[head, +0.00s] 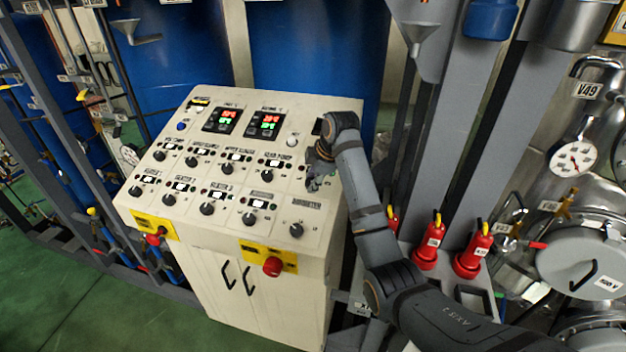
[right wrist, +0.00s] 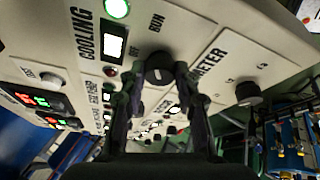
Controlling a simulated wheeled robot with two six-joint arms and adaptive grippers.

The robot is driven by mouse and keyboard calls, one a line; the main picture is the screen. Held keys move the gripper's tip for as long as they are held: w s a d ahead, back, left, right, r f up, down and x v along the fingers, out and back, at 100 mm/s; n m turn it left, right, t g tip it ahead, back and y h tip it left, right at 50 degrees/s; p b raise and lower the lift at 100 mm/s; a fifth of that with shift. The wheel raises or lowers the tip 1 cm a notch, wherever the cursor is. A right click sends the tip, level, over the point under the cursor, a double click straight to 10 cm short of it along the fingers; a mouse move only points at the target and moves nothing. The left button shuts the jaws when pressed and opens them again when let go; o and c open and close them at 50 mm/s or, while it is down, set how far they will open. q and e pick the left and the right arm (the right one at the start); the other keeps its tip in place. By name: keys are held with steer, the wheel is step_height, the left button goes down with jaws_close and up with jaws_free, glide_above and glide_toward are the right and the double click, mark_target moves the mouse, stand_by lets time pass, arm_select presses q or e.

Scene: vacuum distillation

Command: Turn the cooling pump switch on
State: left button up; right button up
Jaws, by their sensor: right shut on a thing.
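The cooling pump switch (right wrist: 158,66) is a black rotary knob on the white control panel, beside the COOLING label (right wrist: 87,36) in the right wrist view. OFF and RUN marks stand by it; which one it points to I cannot tell. My right gripper (right wrist: 160,76) is shut on the knob, one finger on each side. In the head view my right gripper (head: 318,178) is at the panel's upper right and hides the knob. A lit whitish-green lamp (right wrist: 117,8) and a dim red lamp (right wrist: 111,71) sit near the label. My left gripper is not in view.
The control panel (head: 120,197) carries several other black knobs, including the one by the METER lettering (right wrist: 249,93). A red emergency button (head: 272,267) is on its front. Red extinguisher-like bottles (head: 430,250) and grey posts stand right of it. Green floor is free at left.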

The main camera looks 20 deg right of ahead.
stand_by(0.3)
steer(key=o, duration=1.1)
steer(key=shift+o, duration=0.2)
steer(key=shift+s+r, duration=0.1)
steer(key=shift+r, duration=0.15)
steer(key=v, duration=0.7)
steer(key=shift+s+f, duration=0.1)
